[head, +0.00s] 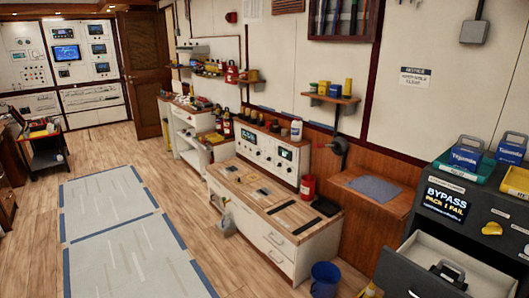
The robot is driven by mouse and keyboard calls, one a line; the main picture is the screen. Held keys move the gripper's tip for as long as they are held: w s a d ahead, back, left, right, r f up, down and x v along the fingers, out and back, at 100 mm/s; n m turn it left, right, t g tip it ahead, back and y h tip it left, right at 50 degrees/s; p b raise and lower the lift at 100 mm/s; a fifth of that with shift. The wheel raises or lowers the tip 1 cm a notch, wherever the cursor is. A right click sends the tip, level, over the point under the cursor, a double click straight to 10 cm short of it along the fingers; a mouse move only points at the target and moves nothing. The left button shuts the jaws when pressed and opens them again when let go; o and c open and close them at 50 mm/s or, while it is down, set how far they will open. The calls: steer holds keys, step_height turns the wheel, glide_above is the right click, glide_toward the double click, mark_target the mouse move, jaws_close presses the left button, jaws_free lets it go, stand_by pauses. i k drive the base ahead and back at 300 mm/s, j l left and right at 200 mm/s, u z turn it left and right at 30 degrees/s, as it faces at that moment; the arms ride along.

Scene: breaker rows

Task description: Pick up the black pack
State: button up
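A black pack (440,284) with an arched handle sits in the open, light-lined drawer (478,277) of the dark cabinet at the lower right. Its lower part is cut off or hidden by the drawer front and the picture's bottom edge. My gripper is not in view. I cannot tell its state.
A blue bucket (325,279) stands on the floor before a wooden-topped bench (268,203). Open floor lies left.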

mark_target(447, 273)
steer(key=z, duration=1.25)
